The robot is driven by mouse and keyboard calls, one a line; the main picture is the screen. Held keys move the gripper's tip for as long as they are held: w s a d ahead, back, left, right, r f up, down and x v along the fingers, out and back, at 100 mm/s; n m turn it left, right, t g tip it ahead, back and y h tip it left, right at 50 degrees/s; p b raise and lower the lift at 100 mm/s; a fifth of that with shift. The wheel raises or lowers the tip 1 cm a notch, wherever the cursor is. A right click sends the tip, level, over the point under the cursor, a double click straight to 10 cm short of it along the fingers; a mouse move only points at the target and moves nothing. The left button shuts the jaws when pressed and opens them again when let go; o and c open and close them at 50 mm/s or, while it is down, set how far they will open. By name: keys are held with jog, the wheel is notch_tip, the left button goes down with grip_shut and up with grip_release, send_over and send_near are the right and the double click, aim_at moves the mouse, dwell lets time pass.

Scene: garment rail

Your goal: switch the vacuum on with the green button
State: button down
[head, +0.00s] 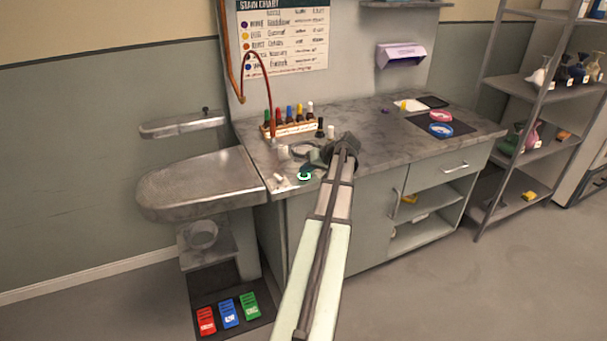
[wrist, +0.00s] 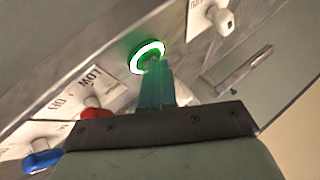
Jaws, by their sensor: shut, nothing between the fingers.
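The green button (wrist: 147,56) is round, with a bright white-green ring around it, and sits on a metal panel in the wrist view. It also shows in the head view as a small lit ring (head: 304,176) at the worktop's front edge. My gripper (wrist: 153,70) is shut and empty. Its fingertips point at the button and overlap its lower part, at or very near its face. I cannot tell whether the button is pressed in. The fingertips cover part of its centre.
A red knob (wrist: 94,114) and a blue knob (wrist: 43,161) sit beside the button, with a "LOW" label near the red one. A white knob (wrist: 222,19) is at upper right. Bottles in a rack (head: 290,128) stand on the worktop. Coloured pedals (head: 229,313) lie on the floor.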

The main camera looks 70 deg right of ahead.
aim_at(307, 176)
jog(key=shift+r, duration=3.35)
